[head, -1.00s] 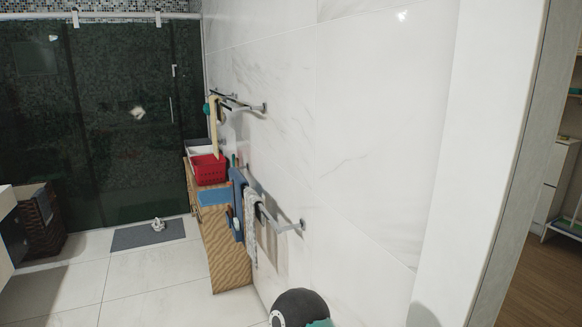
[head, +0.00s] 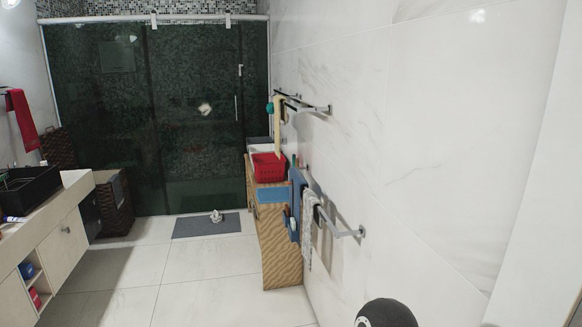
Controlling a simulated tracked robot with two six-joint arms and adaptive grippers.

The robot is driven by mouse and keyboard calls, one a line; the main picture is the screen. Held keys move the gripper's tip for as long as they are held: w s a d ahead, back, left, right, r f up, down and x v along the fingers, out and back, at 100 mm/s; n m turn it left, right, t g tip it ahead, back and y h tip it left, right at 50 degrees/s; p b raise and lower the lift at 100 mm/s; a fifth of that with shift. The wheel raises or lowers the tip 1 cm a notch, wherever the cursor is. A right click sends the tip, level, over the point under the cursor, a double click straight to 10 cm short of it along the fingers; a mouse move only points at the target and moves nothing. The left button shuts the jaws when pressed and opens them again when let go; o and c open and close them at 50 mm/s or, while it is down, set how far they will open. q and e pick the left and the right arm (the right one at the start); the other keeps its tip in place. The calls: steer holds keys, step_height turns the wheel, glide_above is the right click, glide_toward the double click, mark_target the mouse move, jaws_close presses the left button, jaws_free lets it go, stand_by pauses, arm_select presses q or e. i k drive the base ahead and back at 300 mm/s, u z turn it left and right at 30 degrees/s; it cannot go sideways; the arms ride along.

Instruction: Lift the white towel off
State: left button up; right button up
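A whitish towel (head: 308,230) hangs over the lower wall rail (head: 347,233) on the right-hand wall, in the middle of the head view. It looks white with a faint grey pattern and hangs straight down, close to the wall. A blue cloth-like item (head: 295,205) is just beyond it, and the two overlap in the picture. Neither of my grippers is in view, and nothing is seen touching the towel.
A wooden cabinet (head: 282,255) with a red basket (head: 268,167) stands beyond the towel along the wall. A vanity counter (head: 62,200) is at left. A dark rounded object (head: 387,312) is cut off at the bottom. The tiled floor between is mostly clear.

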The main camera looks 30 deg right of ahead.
mark_target(310, 198)
steer(key=z, duration=0.3)
steer(key=i, duration=0.9)
steer(key=z, duration=0.65)
